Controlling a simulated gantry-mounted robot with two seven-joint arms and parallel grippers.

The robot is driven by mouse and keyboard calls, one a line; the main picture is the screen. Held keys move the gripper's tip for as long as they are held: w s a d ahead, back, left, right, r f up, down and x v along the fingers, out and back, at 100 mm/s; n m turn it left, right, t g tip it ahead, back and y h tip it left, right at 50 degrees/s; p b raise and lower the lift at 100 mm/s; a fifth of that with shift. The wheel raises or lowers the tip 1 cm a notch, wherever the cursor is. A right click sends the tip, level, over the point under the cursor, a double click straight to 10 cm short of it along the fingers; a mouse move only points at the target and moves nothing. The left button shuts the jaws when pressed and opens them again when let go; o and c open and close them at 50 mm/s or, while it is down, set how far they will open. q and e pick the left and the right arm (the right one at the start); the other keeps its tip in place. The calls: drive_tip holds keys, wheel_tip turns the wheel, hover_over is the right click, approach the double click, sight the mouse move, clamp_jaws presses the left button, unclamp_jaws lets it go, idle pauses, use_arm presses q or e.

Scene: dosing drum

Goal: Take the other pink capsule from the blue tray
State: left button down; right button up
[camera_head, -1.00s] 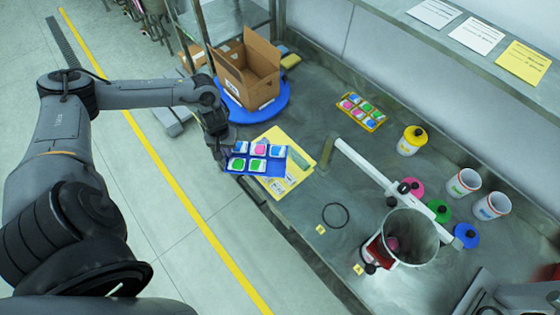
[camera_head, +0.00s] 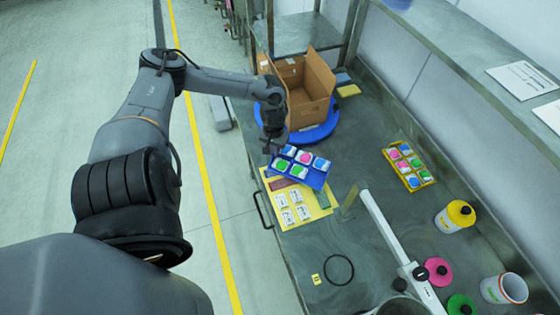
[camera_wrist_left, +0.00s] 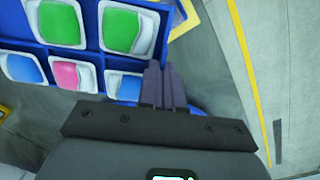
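The blue tray (camera_head: 316,181) hangs tilted over the yellow sheet in the head view. It has blue-and-white capsules, two green capsules and one pink capsule (camera_head: 305,157), which lies in the middle of the far row; one near-row pocket at the right looks empty. In the left wrist view the pink capsule (camera_wrist_left: 67,75) lies left of the fingers, between two blue capsules. My left gripper (camera_head: 275,147) is at the tray's left corner. Its fingers (camera_wrist_left: 164,86) are close together at the tray's edge and appear shut on it. My right gripper is out of view.
The yellow sheet (camera_head: 322,208) with white cards lies below the tray. A cardboard box (camera_head: 310,107) stands on a blue disc behind. A yellow tray (camera_head: 426,178) of capsules, a yellow-lidded jar (camera_head: 455,217) and a white bar (camera_head: 388,232) are to the right. A black ring (camera_head: 339,270) lies in front.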

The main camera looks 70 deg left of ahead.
use_arm(q)
drive_tip(key=shift+w+f+b, duration=0.1)
drive_tip(key=shift+f+b, duration=0.35)
drive_tip(key=shift+f, duration=2)
drive_tip(key=c, duration=1.3)
unclamp_jaws()
